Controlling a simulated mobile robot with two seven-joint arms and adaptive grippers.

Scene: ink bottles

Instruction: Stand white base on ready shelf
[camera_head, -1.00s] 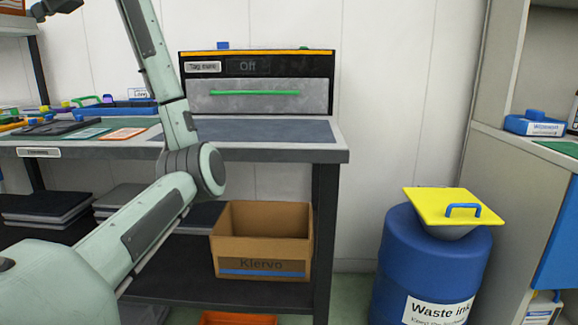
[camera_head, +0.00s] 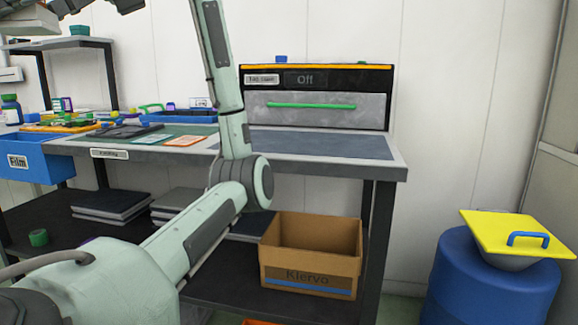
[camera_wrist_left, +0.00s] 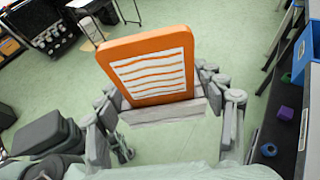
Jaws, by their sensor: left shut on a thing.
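My left gripper is shut on an orange slab (camera_wrist_left: 145,45) with a white, lined label, seen between its fingers (camera_wrist_left: 165,108) in the left wrist view. The slab is held clear above the green floor. In the head view my left arm rises out of the top of the picture; grey parts at the top left may be its gripper, but they are cut off. No readable label marks a thing as white base. An upper shelf (camera_head: 62,44) stands at the far left; I cannot tell whether it is the ready shelf. My right gripper is not in view.
A workbench (camera_head: 320,163) carries trays and a grey unit with a green handle (camera_head: 310,105). A blue Film bin (camera_head: 35,155) hangs at its left. A cardboard box (camera_head: 310,270) sits on the lower shelf. A blue drum (camera_head: 490,280) with a yellow lid stands at the right.

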